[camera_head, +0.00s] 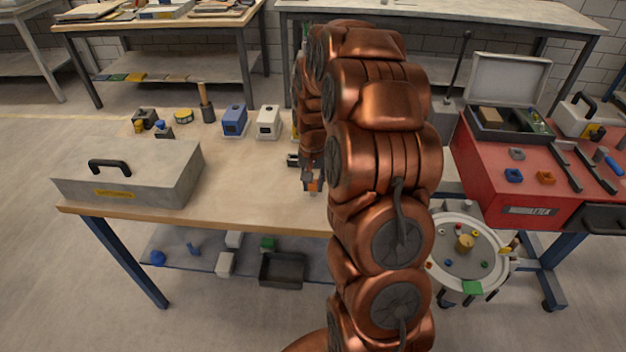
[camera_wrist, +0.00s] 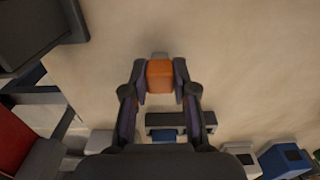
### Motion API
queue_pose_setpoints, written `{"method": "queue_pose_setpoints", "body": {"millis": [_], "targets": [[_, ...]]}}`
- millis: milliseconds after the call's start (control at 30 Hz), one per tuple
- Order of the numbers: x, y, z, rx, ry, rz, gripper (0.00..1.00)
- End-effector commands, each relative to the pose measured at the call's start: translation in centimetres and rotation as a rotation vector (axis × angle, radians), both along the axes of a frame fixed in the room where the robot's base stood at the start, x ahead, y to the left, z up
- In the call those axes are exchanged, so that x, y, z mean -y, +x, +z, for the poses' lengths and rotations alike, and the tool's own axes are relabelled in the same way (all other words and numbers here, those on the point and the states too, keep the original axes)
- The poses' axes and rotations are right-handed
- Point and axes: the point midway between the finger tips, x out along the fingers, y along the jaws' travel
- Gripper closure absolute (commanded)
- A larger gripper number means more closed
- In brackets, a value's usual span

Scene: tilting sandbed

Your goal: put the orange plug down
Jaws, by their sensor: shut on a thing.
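My gripper (camera_wrist: 160,82) is shut on the orange plug (camera_wrist: 160,75), which sits between the two fingertips in the wrist view. In the head view the orange plug (camera_head: 313,185) shows as a small orange patch below my gripper (camera_head: 311,175), over the right part of the wooden table (camera_head: 255,200). A small pale bit shows just beyond the plug in the wrist view. I cannot tell whether the plug touches the tabletop. My arm hides part of the table to the right.
A grey toolbox (camera_head: 135,172) stands at the table's left. A blue box (camera_head: 234,120) and a white box (camera_head: 268,122) stand at the back. A dark block (camera_wrist: 180,122) lies close to my gripper. A red cabinet (camera_head: 500,180) stands right. The tabletop's front middle is clear.

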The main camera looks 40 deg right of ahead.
Motion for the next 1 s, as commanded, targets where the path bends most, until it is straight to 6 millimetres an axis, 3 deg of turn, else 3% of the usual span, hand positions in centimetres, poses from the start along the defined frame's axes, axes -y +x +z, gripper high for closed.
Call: {"method": "queue_pose_setpoints", "body": {"millis": [367, 400, 600, 1000], "targets": [[0.03, 0.04, -0.47, 0.002, -0.001, 0.0, 1.0], [0.03, 0.05, -0.37, 0.002, -0.001, 0.0, 0.7], [0.03, 0.05, -0.35, 0.002, -0.001, 0.0, 0.49], [0.03, 0.07, 0.14, 0.002, -0.001, 0.0, 0.48]]}}
